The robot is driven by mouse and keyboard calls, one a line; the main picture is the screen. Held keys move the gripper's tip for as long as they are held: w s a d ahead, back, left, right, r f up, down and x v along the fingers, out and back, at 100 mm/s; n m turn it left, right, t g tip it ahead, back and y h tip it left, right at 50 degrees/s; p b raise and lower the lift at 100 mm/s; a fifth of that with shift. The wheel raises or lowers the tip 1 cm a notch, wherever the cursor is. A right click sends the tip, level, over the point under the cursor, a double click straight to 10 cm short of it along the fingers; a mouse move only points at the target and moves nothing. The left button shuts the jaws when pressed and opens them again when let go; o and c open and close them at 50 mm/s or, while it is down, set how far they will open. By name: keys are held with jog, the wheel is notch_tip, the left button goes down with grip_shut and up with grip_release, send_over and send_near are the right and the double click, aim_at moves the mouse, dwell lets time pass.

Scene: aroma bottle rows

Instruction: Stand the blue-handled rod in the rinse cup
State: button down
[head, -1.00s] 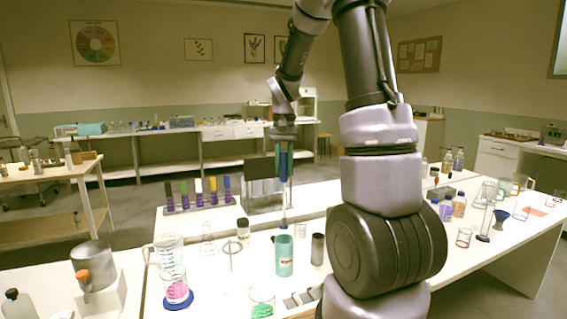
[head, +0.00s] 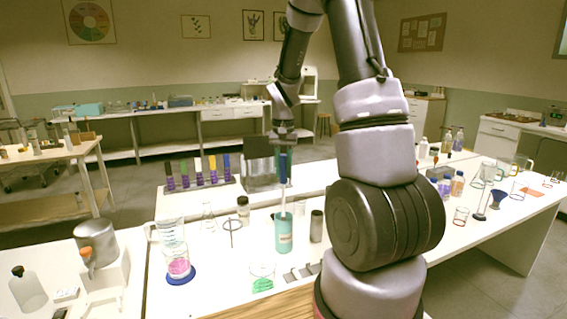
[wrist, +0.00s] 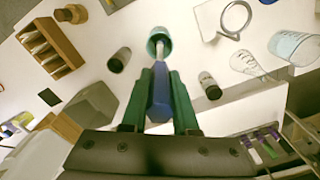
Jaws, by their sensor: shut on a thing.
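My gripper (head: 283,178) is shut on the blue handle of the rod (head: 283,167) and holds it upright. In the wrist view the blue handle (wrist: 160,95) is between my green fingers (wrist: 158,112), and its pale shaft points into the mouth of the teal rinse cup (wrist: 158,38). In the head view the rinse cup (head: 284,236) stands on the white bench directly below the gripper. The shaft's lower end appears to be in the cup's mouth; its tip is hidden.
A dark cylinder (head: 316,226) stands right of the cup, and a small dark-capped jar (head: 243,209) behind it to the left. A ring stand (head: 232,232) and a beaker with green bits (head: 262,277) are close by. A rack of coloured tubes (head: 199,183) stands farther back.

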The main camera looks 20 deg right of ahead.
aim_at(284, 155)
jog(key=shift+f, duration=3.65)
jog(key=c, duration=0.6)
grip_release()
notch_tip(284, 155, up, 11)
jog(key=shift+f, duration=0.1)
